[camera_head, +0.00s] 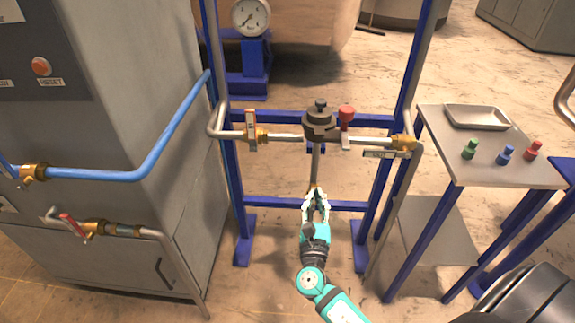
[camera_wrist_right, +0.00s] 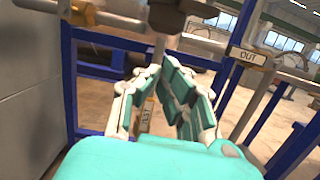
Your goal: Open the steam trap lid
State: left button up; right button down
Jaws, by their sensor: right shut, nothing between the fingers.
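The steam trap (camera_head: 319,121) is a dark round body with a black knob on its lid, set in the horizontal pipe between the blue posts. The lid sits on the body. My right gripper (camera_head: 316,194) is below the trap, in front of its vertical drain pipe (camera_head: 315,163). It is shut and holds nothing. In the wrist view the fingers of the right gripper (camera_wrist_right: 163,85) come together near the drain pipe (camera_wrist_right: 160,47), with the dark underside of the trap (camera_wrist_right: 167,16) above. I cannot tell whether the fingers touch the pipe. My left gripper is out of view.
A red-handled valve (camera_head: 346,117) stands right of the trap, and another valve (camera_head: 250,130) stands left. A side table (camera_head: 440,125) at right holds a metal tray (camera_head: 477,117) and green, blue and red small parts. A grey cabinet (camera_head: 110,130) fills the left.

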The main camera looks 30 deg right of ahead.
jog(key=shift+n, duration=0.3)
jog(key=x, duration=0.3)
jog(key=r+p+x, duration=0.1)
jog(key=x, duration=0.3)
jog(key=r+p+x, duration=0.1)
jog(key=x, duration=0.2)
jog(key=shift+w+r, duration=0.2)
jog(key=shift+r, duration=0.1)
notch_tip(320, 180, up, 3)
jog(key=shift+s+a+f+p, duration=0.1)
jog(key=shift+s+f+p, duration=0.05)
jog(key=shift+p, duration=0.8)
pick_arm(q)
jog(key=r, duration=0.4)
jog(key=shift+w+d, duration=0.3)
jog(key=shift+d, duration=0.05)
pick_arm(e)
jog(key=shift+r, duration=0.45)
